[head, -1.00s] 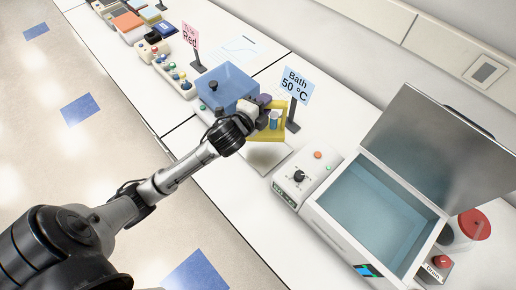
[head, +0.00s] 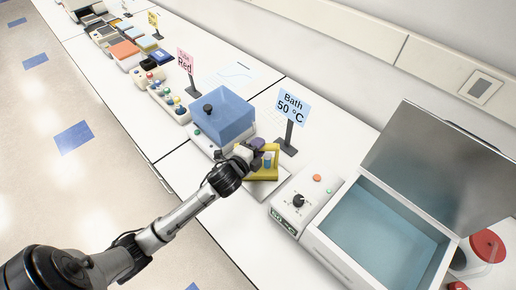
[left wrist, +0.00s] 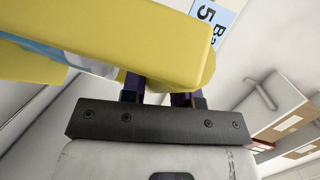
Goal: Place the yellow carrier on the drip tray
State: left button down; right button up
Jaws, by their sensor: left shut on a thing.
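The yellow carrier (head: 268,174) holds a blue-and-white tube (head: 268,159) and is upright in the head view. My left gripper (head: 252,152) is shut on the carrier's upper part. In the left wrist view the carrier's yellow bar (left wrist: 150,30) fills the top of the picture, with the dark fingers (left wrist: 160,93) gripping at it. The drip tray (head: 259,190) is the flat grey plate directly below the carrier, partly hidden by it. The carrier's bottom is at or very close to the tray; I cannot tell whether it touches. My right gripper is out of view.
A blue-lidded box (head: 222,115) stands left of the carrier. The open water bath (head: 385,232) and its dial unit (head: 303,200) stand to the right. The "Bath 50 °C" sign (head: 291,108) stands just behind. Racks and blocks line the bench farther left.

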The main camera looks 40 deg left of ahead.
pick_arm(q)
jog(key=shift+r, duration=0.1)
jog(key=c, duration=0.9)
grip_release()
jog(key=shift+f, duration=0.2)
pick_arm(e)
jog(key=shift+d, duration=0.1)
pick_arm(q)
jog(key=shift+o, duration=0.2)
jog(key=shift+r, duration=0.1)
